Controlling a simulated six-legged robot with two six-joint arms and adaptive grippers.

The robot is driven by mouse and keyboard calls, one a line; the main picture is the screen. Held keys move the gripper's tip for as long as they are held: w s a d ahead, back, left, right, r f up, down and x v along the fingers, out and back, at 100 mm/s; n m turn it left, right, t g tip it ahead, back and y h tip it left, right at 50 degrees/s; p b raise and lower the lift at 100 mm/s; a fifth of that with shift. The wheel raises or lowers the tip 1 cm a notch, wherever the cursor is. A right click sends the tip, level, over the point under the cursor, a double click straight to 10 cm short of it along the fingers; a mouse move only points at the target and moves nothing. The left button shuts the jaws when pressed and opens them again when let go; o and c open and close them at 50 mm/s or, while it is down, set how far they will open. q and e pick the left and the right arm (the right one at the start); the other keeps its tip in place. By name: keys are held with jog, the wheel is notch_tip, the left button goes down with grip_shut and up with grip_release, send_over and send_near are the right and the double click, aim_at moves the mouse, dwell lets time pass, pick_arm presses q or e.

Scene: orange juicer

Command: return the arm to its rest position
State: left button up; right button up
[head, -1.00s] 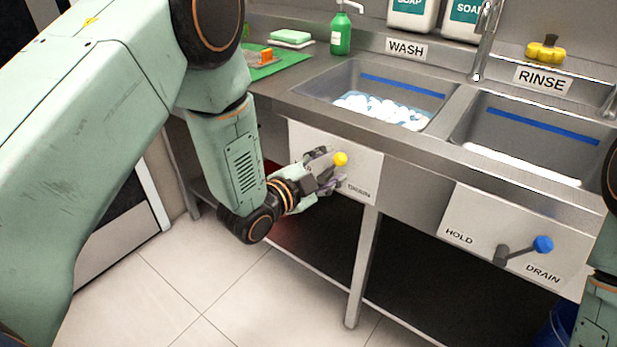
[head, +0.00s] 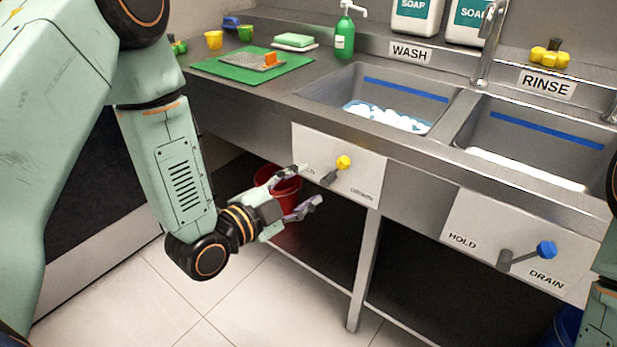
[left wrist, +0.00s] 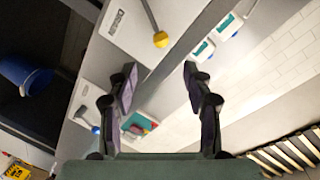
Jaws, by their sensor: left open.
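My left gripper (head: 308,188) is open and empty in the head view. It hangs in front of the sink unit, left of the yellow-knobbed lever (head: 344,162) on the wash panel and apart from it. My left arm (head: 175,180) comes in from the left, bent at the elbow. In the left wrist view the open fingers (left wrist: 160,78) frame the lower middle, with the yellow knob (left wrist: 160,39) beyond them. My right gripper is not in view; only a bit of my right arm (head: 598,315) shows at the right edge.
A red bucket (head: 287,190) stands behind the left fingers under the counter. The wash basin (head: 340,85) holds suds; the rinse panel has a blue-knobbed lever (head: 546,249). A green mat (head: 225,65) lies on the counter. The tiled floor (head: 200,315) in front is clear.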

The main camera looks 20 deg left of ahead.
pick_arm(q)
jog(key=s+a+f+n+g+y, duration=0.2)
jog(key=s+f+n+g, duration=0.25)
jog(key=f, duration=0.25)
jog(key=s+a+f+n+g+y, duration=0.2)
jog(key=s+f+n+g, duration=0.1)
jog(key=s+f+n, duration=0.4)
jog(key=s+a+f+n+g+y, duration=0.1)
jog(key=s+f+g, duration=0.3)
jog(key=s, duration=0.6)
jog(key=s+a+f+n+g+y, duration=0.1)
jog(key=s+f+n+g, duration=0.2)
jog(key=s+f, duration=0.4)
jog(key=s, duration=0.4)
jog(key=shift+s+a+g+y, duration=0.25)
jog(key=shift+s+g+y, duration=0.05)
jog(key=shift+g+y, duration=0.1)
jog(key=shift+w, duration=0.15)
